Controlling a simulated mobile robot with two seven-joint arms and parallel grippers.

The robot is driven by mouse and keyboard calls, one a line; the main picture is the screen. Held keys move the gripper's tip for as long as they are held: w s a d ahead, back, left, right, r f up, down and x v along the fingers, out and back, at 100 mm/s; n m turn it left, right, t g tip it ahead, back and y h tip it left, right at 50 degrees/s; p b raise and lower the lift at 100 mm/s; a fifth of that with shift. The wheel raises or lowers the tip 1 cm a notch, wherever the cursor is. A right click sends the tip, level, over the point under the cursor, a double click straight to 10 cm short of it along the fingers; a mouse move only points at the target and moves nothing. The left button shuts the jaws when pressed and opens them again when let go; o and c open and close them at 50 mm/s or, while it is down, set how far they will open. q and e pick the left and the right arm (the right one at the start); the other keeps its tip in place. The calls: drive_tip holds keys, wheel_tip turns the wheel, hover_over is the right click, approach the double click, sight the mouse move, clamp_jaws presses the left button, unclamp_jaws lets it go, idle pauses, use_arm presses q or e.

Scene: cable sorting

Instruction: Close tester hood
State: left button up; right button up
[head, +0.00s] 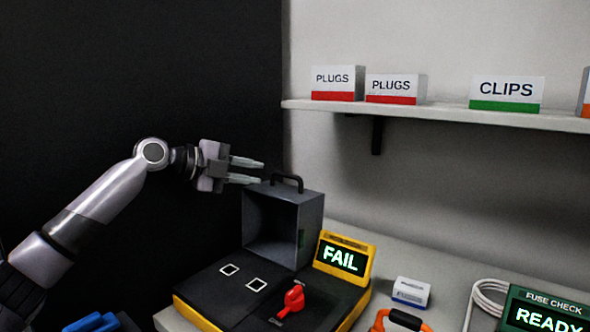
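The tester (215,300) is a yellow and black unit on the bench, with a red knob (291,299) and a yellow display (342,260) reading FAIL. Its grey hood (311,215) stands raised at the back, with its hollow inside facing the front left. A dark handle (299,179) sits on the hood's top edge. My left gripper (260,172) is at the hood's upper left, close to the handle. Its two fingers are apart with nothing seen between them. Whether a fingertip touches the hood cannot be told. My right gripper is not in view.
A fuse check unit (545,312) reading READY and a white cable coil (486,300) lie at the right. A small white and blue box (411,291) and an orange and black item (402,319) are nearer. A wall shelf (430,112) holds labelled boxes above.

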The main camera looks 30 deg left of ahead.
sight(283, 175)
use_arm(q)
drive_tip(key=x, duration=0.2)
drive_tip(key=p+x, duration=0.1)
drive_tip(key=x, duration=0.2)
drive_tip(key=shift+w+d+r+p, duration=0.2)
drive_tip(key=shift+w+p, duration=0.2)
drive_tip(key=shift+x, duration=0.75)
drive_tip(key=shift+f, duration=0.1)
clamp_jaws()
